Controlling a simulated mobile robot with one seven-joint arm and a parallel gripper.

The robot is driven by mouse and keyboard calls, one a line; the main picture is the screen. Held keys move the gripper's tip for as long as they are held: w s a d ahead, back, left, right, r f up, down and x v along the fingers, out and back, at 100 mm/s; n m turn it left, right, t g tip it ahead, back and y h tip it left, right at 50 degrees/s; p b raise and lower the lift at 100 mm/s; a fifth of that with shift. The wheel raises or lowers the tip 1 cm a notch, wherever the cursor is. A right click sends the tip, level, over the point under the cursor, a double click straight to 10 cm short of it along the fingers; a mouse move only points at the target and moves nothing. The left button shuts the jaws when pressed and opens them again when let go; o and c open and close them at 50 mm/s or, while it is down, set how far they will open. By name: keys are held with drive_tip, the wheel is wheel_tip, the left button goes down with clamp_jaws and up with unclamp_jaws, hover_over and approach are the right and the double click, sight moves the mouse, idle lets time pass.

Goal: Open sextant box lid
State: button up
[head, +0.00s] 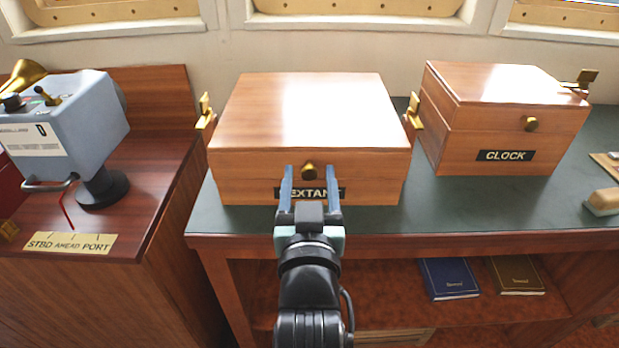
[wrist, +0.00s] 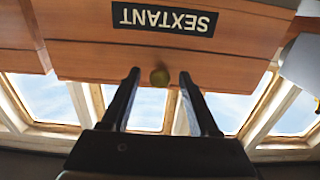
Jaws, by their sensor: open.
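The sextant box (head: 310,115) is a wooden box with a shut lid, on the green-topped counter in the middle of the head view. Its black label (wrist: 164,19) reads SEXTANT and appears upside down in the wrist view. A round brass knob (head: 309,171) sits on the box front above the label; it also shows in the wrist view (wrist: 159,77). My gripper (head: 310,172) is open in front of the box, its two blue-grey fingers on either side of the knob in the picture. I cannot tell whether the fingers touch the knob or the box.
A similar box labelled CLOCK (head: 506,120) stands to the right. Brass brackets (head: 204,112) flank the sextant box. A grey-blue instrument (head: 75,125) stands on the left cabinet. Blue (head: 449,279) and dark (head: 516,275) books lie on the shelf below. The counter's front strip (head: 430,218) is clear.

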drive_tip(key=shift+c, duration=0.3)
clamp_jaws()
idle(1.1)
